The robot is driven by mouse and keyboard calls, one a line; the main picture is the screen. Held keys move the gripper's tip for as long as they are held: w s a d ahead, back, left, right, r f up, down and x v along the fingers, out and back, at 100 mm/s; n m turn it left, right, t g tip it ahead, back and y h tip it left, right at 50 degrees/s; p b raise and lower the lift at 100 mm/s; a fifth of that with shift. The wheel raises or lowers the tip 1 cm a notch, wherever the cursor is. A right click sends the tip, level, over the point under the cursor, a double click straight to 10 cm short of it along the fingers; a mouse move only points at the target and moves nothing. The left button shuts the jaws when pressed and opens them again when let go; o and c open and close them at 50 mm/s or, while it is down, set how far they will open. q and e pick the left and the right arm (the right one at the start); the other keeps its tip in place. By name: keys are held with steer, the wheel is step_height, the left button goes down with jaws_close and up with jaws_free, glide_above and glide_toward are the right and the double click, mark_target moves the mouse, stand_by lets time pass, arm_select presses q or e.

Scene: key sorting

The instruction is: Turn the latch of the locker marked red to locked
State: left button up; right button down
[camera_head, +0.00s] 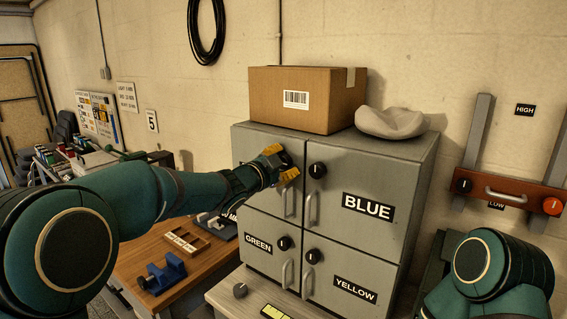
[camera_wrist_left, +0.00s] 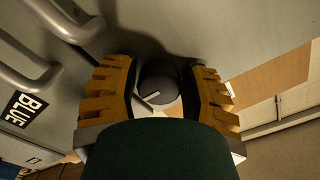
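The grey locker cabinet (camera_head: 341,151) has several doors with latches and handles. BLUE, GREEN and YELLOW labels are readable. The upper-left door (camera_head: 256,138) shows no readable label; my left arm covers part of it. My left gripper (camera_head: 281,163) is at this door. In the left wrist view, the gripper (camera_wrist_left: 160,98) has its yellow fingers open on either side of a dark round latch knob (camera_wrist_left: 157,72), with small gaps seeming to remain. A pale pointer line shows on the knob. My right gripper is out of view; only my right arm shows at lower right.
The blue locker's knob (camera_head: 317,170) and handle (camera_head: 311,208) are close to the right of my left gripper. A cardboard box (camera_head: 296,100) and a grey cap (camera_head: 390,123) sit on top. A wooden bench (camera_head: 198,268) with a blue vise (camera_head: 163,274) stands at left.

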arm_select(q)
steer(key=c, duration=0.6)
steer(key=shift+o, duration=0.2)
steer(key=n+p, duration=0.2)
steer(key=n, duration=0.1)
steer(key=shift+r, duration=0.1)
steer(key=n+p, duration=0.2)
steer(key=n, duration=0.3)
jaws_close()
steer(key=shift+n+p, duration=0.55)
steer(key=shift+n, duration=0.25)
steer(key=n+p, duration=0.1)
steer(key=n, duration=0.2)
steer(key=shift+n, duration=0.4)
steer(key=shift+s+d+n, duration=0.1)
steer(key=shift+n, duration=2.1)
